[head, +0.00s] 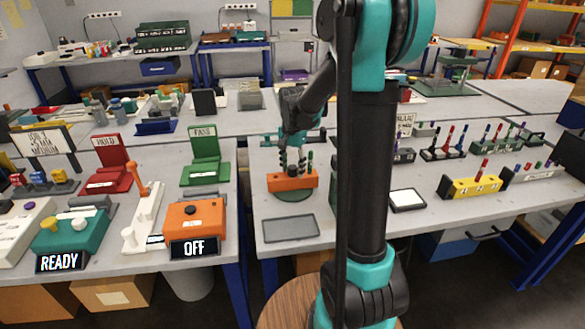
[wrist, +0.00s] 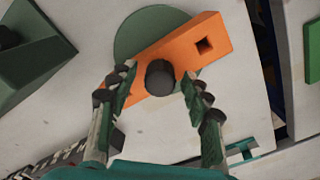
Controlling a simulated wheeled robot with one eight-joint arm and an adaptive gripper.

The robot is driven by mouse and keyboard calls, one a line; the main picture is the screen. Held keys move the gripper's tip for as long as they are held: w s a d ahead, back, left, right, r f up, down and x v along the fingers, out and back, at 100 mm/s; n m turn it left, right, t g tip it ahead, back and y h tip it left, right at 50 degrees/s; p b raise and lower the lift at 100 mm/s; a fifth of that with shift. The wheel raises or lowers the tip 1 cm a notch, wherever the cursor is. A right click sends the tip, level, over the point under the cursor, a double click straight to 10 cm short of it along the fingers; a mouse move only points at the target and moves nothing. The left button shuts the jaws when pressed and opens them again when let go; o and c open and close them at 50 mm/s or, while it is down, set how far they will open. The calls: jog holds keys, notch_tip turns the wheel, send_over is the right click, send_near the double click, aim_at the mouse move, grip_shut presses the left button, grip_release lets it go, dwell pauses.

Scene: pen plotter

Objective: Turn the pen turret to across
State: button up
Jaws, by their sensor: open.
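The pen turret is likely the orange bar (head: 279,184) on a round green base (head: 293,196), on the right-hand bench in the head view. In the wrist view the orange bar (wrist: 180,50) lies slantwise from lower left to upper right across the green disc (wrist: 140,35). It has a square hole near its upper right end and a round black knob (wrist: 160,77) on top. My gripper (head: 291,168) points down over the bar. In the wrist view my gripper (wrist: 158,90) is open, one finger on each side of the knob; contact is unclear.
A grey flat tray (head: 291,228) lies in front of the turret. An orange box (head: 195,218) marked OFF and a green PASS stand (head: 204,145) are on the left bench, across a gap. A yellow pen block (head: 470,187) stands to the right.

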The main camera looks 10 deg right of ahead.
notch_tip(320, 180, up, 12)
dwell(0.6)
